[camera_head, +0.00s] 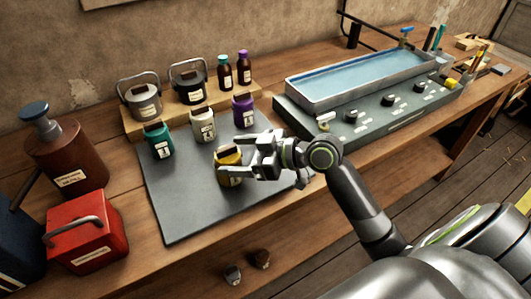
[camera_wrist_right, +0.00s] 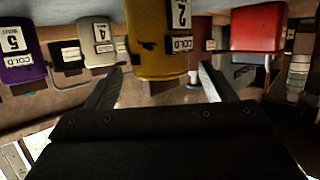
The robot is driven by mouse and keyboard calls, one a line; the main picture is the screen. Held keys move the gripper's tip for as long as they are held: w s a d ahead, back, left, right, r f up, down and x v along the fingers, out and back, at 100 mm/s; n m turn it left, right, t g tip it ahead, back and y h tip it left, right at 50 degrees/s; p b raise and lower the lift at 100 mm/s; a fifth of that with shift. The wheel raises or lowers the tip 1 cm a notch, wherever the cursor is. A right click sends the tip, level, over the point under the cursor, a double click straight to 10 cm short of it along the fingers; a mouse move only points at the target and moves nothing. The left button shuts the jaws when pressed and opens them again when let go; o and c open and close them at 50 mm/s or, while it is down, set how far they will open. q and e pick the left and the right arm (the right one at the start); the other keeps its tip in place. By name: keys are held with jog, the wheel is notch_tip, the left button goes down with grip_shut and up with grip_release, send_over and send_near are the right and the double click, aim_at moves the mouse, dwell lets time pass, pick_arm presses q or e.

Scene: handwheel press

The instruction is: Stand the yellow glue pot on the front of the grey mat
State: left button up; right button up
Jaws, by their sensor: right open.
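The yellow glue pot (camera_head: 223,154) stands upright on the grey mat (camera_head: 185,216), right of the mat's middle and nearer the front than the other pots. My right gripper (camera_head: 236,158) is open around it, with a finger to each side. In the right wrist view, which is upside down, the yellow pot (camera_wrist_right: 158,42) with a "COLD" label shows between the two spread fingertips (camera_wrist_right: 160,72), with gaps beside it. The fingers partly cover the pot in the head view. My left gripper is not in view.
Teal (camera_head: 159,141), white (camera_head: 203,126) and purple (camera_head: 243,111) pots stand along the mat's back. A red box (camera_head: 85,232) and brown pump bottle (camera_head: 66,155) are at left. A water trough (camera_head: 365,78) is at right. The mat's front left is bare.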

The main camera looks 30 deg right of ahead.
jog(key=v, duration=0.7)
jog(key=shift+s, duration=0.15)
jog(key=shift+d, duration=0.1)
dwell(0.5)
